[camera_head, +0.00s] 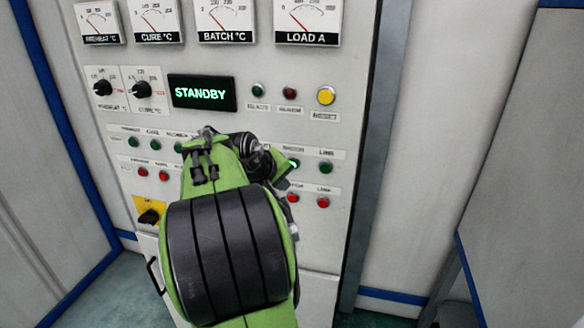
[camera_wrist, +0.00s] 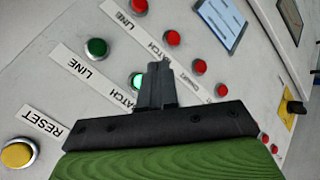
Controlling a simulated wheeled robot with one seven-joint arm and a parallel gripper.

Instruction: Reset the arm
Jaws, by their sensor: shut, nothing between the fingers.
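My gripper (camera_wrist: 158,68) is shut and empty in the wrist view, its fingers together in front of the control panel (camera_wrist: 68,20). The fingertips overlap the area beside a lit green button (camera_wrist: 137,80); I cannot tell whether they touch the panel. In the head view my green arm covers the panel's lower middle, and the fingertips are not clearly visible. The lit green button (camera_head: 294,163) shows just right of the arm's end.
The panel has a STANDBY display (camera_head: 202,93), a yellow button (camera_head: 326,95), gauges along the top, two knobs, and a black switch on a yellow plate (camera_head: 150,213). A green LINE button (camera_wrist: 96,48) and red buttons are near the gripper. Walls stand on both sides.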

